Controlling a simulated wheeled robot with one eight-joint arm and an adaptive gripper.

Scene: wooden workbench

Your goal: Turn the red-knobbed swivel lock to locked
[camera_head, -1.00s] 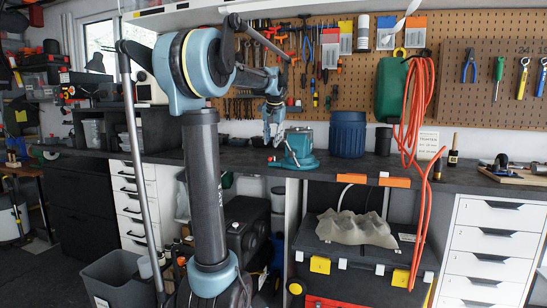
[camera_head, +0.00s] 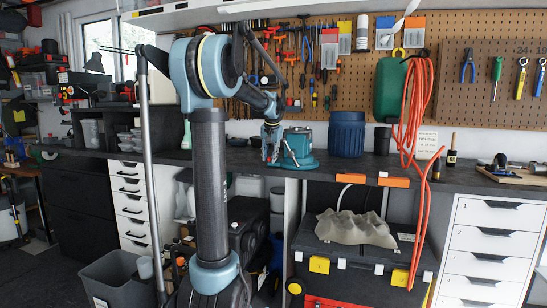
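A teal swivel device (camera_head: 299,149) stands on the dark workbench (camera_head: 330,165), right of the arm's column. My gripper (camera_head: 270,155) points down at its left side, low over the bench. It overlaps the spot where the red knob showed before, and I cannot make out the knob now. Whether the fingers touch or enclose it is too small to tell, as is their opening. The lock's setting cannot be read from here.
A blue ribbed container (camera_head: 347,135) stands just right of the device. A green canister (camera_head: 389,92) and an orange hose (camera_head: 415,100) hang farther right. A pegboard with tools (camera_head: 320,60) is behind. The bench front edge is close to the device.

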